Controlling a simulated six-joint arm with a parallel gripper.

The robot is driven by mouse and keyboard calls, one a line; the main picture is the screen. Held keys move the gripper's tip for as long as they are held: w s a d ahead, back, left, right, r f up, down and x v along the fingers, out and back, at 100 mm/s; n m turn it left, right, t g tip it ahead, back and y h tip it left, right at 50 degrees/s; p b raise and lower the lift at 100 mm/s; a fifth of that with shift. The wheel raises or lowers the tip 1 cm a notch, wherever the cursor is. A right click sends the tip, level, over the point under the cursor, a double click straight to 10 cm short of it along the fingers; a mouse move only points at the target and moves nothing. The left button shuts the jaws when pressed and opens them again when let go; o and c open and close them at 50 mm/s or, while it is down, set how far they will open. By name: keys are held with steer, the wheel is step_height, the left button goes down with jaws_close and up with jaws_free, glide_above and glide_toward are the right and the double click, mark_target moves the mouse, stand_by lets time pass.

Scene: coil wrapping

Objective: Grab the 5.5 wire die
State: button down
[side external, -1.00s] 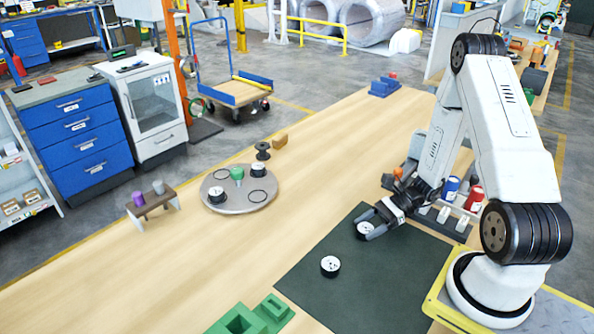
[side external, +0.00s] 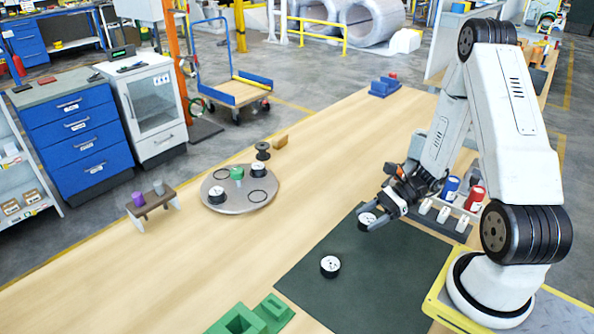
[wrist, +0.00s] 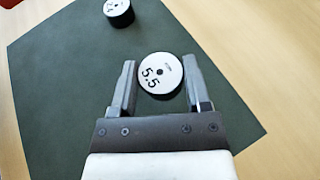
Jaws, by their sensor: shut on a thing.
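The 5.5 wire die (wrist: 160,75) is a short black cylinder with a white top marked 5.5. My gripper (wrist: 161,80) is shut on it, with one finger on each side in the wrist view. In the side view the die (side external: 367,219) sits between the fingertips of my gripper (side external: 372,220), over the far part of the dark green mat (side external: 345,295). It looks raised a little and slightly tilted. A second die (side external: 330,266) stands on the mat nearer the camera. It also shows at the top of the wrist view (wrist: 118,12), its marking partly cut off.
A round grey plate (side external: 238,203) holds two dies, a green knob and black rings. A small wooden stand (side external: 150,203) carries two cups. Green blocks (side external: 250,318) lie at the front. A tray of bottles (side external: 450,213) is beside my arm. The wooden table between is mostly clear.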

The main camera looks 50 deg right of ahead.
mark_target(369, 217)
steer(key=shift+r, duration=3.45)
steer(key=shift+w, duration=0.15)
